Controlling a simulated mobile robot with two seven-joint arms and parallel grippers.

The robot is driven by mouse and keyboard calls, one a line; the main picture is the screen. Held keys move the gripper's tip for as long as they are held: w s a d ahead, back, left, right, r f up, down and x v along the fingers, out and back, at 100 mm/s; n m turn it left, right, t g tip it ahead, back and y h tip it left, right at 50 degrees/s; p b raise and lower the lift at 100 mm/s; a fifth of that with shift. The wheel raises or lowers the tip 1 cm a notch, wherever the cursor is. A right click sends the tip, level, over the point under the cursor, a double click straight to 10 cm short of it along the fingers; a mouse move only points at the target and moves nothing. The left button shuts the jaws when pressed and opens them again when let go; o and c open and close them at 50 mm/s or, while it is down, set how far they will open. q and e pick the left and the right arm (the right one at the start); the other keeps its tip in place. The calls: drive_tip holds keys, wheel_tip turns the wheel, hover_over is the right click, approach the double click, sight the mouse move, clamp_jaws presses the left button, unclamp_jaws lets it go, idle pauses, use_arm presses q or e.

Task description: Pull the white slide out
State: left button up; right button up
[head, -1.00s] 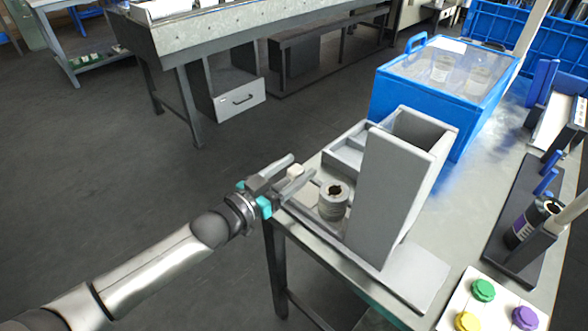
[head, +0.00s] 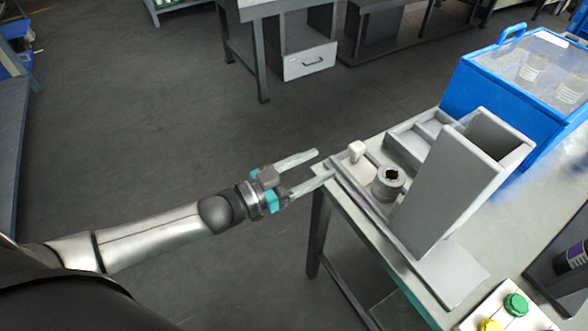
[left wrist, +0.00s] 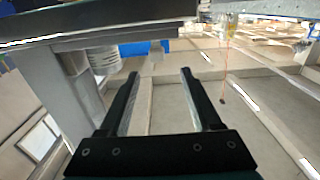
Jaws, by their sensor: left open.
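The white slide shows as a small pale block-shaped knob (head: 357,151) at the left edge of the grey fixture, beside the grey roll (head: 388,183). How far the slide reaches under the roll is hidden. My left gripper (head: 325,164) is open and empty, just left of the knob and apart from it, at the table's edge. Its fingers point toward the knob. In the left wrist view the open fingers (left wrist: 158,74) hold nothing between them, and the ribbed roll (left wrist: 103,60) shows at upper left. My right gripper is not in view.
A tall grey chute (head: 450,185) stands right of the roll on the metal table. A blue bin (head: 470,90) with a clear lid is behind it. Coloured buttons (head: 515,304) are at front right. The floor left of the table is clear.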

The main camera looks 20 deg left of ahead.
use_arm(q)
drive_tip(key=shift+p+v, duration=0.55)
drive_tip(key=shift+v, duration=1.7)
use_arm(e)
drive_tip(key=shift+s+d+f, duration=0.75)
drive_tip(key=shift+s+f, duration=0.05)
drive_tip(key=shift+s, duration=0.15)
